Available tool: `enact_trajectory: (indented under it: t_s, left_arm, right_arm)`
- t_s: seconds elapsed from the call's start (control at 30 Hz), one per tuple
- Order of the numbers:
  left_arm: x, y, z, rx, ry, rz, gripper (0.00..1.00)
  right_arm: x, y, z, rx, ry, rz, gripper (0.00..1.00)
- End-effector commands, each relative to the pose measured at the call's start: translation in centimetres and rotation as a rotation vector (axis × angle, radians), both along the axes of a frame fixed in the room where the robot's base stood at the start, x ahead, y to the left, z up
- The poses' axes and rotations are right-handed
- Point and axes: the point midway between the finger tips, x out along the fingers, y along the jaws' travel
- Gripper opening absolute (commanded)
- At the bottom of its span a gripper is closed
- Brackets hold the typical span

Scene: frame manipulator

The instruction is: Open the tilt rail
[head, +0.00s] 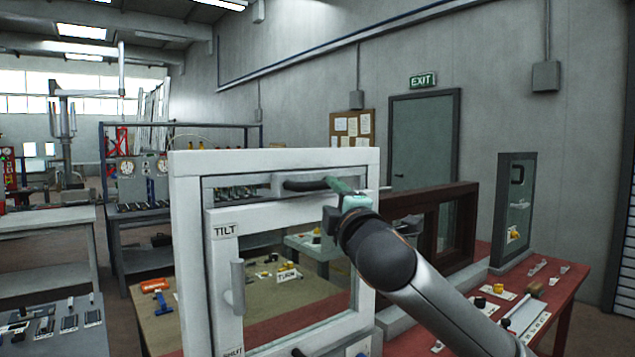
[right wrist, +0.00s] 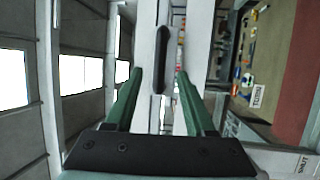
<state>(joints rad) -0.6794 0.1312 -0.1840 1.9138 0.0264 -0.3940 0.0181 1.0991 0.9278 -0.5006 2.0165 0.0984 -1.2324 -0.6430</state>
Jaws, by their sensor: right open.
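A white window frame (head: 275,159) stands upright on the bench, with a TILT label (head: 225,231) on its inner sash. A pale rail piece (head: 277,181) under its top bar carries a dark handle (head: 306,185). My right gripper (head: 338,186) is open with its green fingertips at the right end of this handle. In the right wrist view, the dark handle (right wrist: 161,58) lies ahead of and between the two fingers (right wrist: 159,76), with gaps at both sides. Contact cannot be told. A pale vertical handle (head: 238,287) is on the sash's left side. My left gripper is not in view.
A dark red frame (head: 452,222) and a grey glazed panel (head: 514,212) stand to the right on the red bench (head: 562,300). Small parts lie on that bench. A tan table (head: 190,322) shows behind the white frame's glass.

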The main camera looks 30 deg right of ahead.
Motion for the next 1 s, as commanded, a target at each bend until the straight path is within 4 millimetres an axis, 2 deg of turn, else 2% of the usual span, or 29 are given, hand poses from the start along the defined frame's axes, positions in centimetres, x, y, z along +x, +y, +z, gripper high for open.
enact_trajectory:
  t_s: [0.2,0.43,0.6,0.9,1.0]
  left_arm:
    - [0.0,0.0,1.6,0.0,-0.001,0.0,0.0]
    - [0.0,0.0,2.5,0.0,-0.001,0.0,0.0]
    - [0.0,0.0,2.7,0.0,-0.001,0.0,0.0]
    - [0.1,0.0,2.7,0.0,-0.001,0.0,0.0]
    - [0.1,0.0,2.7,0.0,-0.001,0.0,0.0]
  right_arm:
    - [4.0,-1.3,1.0,0.002,0.0,-0.001,0.55]
    - [6.7,-2.2,1.3,0.002,0.0,0.0,0.55]
    - [7.6,-2.5,1.4,0.001,0.0,0.001,0.55]
    - [7.7,-2.5,1.3,0.001,0.0,0.001,0.55]
    - [7.7,-2.5,1.3,0.001,0.0,0.001,0.43]
